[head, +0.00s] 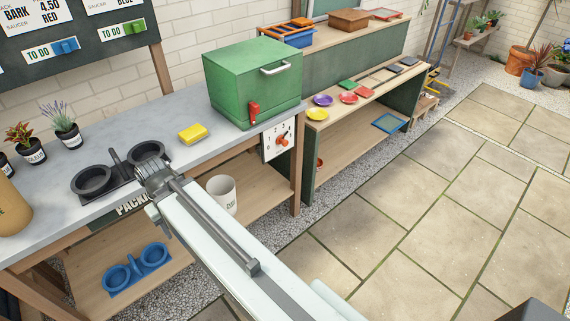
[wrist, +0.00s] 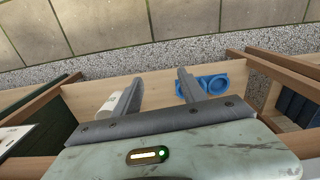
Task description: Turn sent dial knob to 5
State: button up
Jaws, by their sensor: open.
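A white dial plate (head: 270,152) with small numbers is mounted at the right end of the workbench, below the green box. Its orange-red knob (head: 283,141) is in the middle of the plate; the number it points to is too small to read. My gripper (head: 150,178) is at the front of the bench by the black double holder, well left of the dial. In the wrist view my gripper (wrist: 161,82) has its two fingers apart with nothing between them. The knob is not visible in the wrist view.
The green box (head: 250,75) with a red lever (head: 253,112) stands above the dial. A yellow block (head: 193,133) and black double holder (head: 92,181) are on the bench. A white bucket (head: 222,192) and blue double holder (head: 121,279) are below. The paving (head: 400,210) is clear.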

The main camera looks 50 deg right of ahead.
jog(key=w+d+f+m+t+y+b, duration=0.1)
jog(key=w+d+f+b, duration=0.1)
jog(key=f+b, duration=1.1)
jog(key=w+d+f+m+t+y+b, duration=0.1)
jog(key=w+d+f+b, duration=0.2)
jog(key=f+b, duration=0.95)
jog(key=w+d+r+m+t+y+p, duration=0.1)
jog(key=w+d+t+y, duration=0.1)
jog(key=d, duration=0.3)
jog(key=w+d+r+m+t+y+p, duration=0.1)
jog(key=w+d+r+m+t, duration=0.1)
jog(key=d, duration=0.3)
jog(key=m+t+h, duration=0.6)
jog(key=m+t, duration=0.4)
jog(key=t, duration=0.2)
send_near(287, 143)
jog(key=w, duration=1)
jog(key=shift+w+d, duration=0.3)
jog(key=shift+w, duration=0.05)
grip_shut()
